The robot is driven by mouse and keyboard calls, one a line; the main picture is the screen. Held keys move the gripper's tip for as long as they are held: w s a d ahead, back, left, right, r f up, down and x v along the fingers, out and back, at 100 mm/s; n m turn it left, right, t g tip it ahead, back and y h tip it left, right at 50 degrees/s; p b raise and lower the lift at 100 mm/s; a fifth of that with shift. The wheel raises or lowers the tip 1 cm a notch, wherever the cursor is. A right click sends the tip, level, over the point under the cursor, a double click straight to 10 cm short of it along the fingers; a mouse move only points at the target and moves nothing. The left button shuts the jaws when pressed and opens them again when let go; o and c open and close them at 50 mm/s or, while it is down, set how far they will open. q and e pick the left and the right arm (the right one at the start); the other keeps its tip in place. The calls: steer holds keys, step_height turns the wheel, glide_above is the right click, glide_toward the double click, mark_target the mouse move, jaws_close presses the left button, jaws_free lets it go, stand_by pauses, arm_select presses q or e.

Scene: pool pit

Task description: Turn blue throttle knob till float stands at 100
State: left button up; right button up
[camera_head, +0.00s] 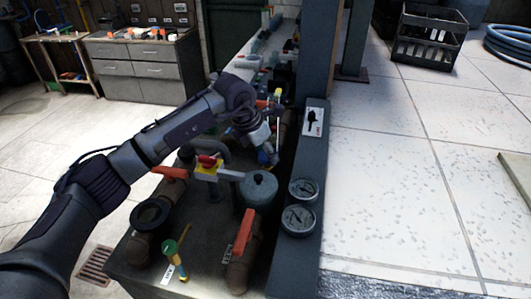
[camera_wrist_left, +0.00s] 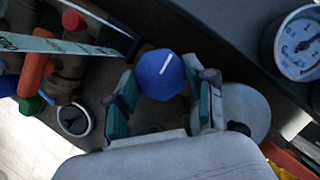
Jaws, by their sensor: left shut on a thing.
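The blue throttle knob (camera_wrist_left: 160,76) has a white pointer line and sits between the two fingertips of my left gripper (camera_wrist_left: 163,92) in the left wrist view. The fingers are shut on its sides. In the head view my left gripper (camera_head: 270,152) reaches down behind the grey rounded vessel, and I cannot make out the knob there. A pale strip with small marks (camera_wrist_left: 60,45) runs in from the left edge of the wrist view and may be the float's scale. I cannot read the float's height. My right gripper is not in view.
Two round gauges (camera_head: 299,219) sit on the dark panel right of the gripper; one gauge (camera_wrist_left: 298,45) shows in the wrist view. Pipes, an orange-red lever (camera_head: 244,232) and a red-knobbed valve (camera_head: 208,162) crowd the bench. Open tiled floor (camera_head: 420,190) lies to the right.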

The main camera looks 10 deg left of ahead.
arm_select(q)
steer(key=o, duration=1.2)
steer(key=shift+c, duration=0.2)
steer(key=shift+r, duration=0.15)
steer(key=v, duration=1.1)
steer(key=shift+s+a+r, duration=0.15)
steer(key=shift+a+r, duration=0.05)
steer(key=shift+r, duration=0.15)
